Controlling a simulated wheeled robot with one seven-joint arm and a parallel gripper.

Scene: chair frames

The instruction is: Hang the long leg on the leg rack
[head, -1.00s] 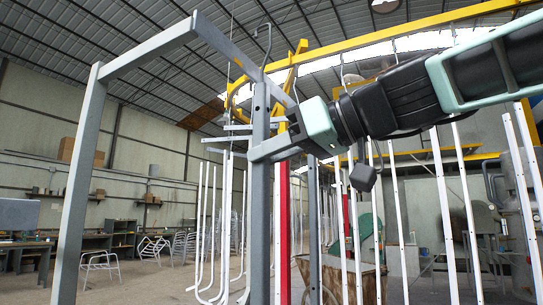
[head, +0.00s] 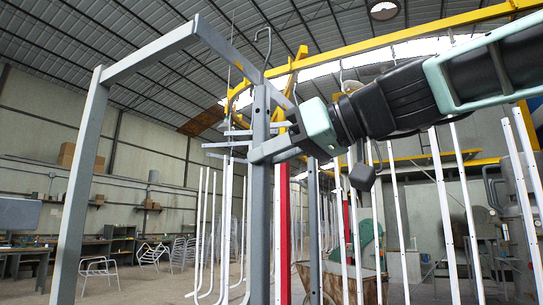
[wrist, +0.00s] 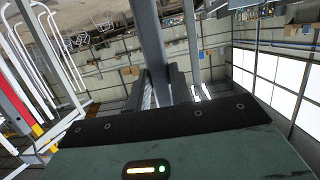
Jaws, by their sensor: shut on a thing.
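The long leg (head: 84,160) is a grey square-tube frame with bends, filling the left and middle of the head view. Its nearer upright (head: 260,215) runs down past the bottom edge. My gripper (head: 268,150) is shut on this upright near its top. In the wrist view a grey tube (wrist: 146,25) of the leg runs away from between my fingers (wrist: 160,90). The leg rack's pale prongs (head: 222,145) show just behind and left of the held upright. I cannot tell how far apart they are, and the upright hides part of the rack.
White bent tubes (head: 201,230) hang left of the held upright. A red post (head: 284,230) stands close behind it, with several white poles (head: 440,200) to the right. A yellow beam (head: 400,45) crosses overhead. Chair frames (head: 98,268) stand on the floor at the far left.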

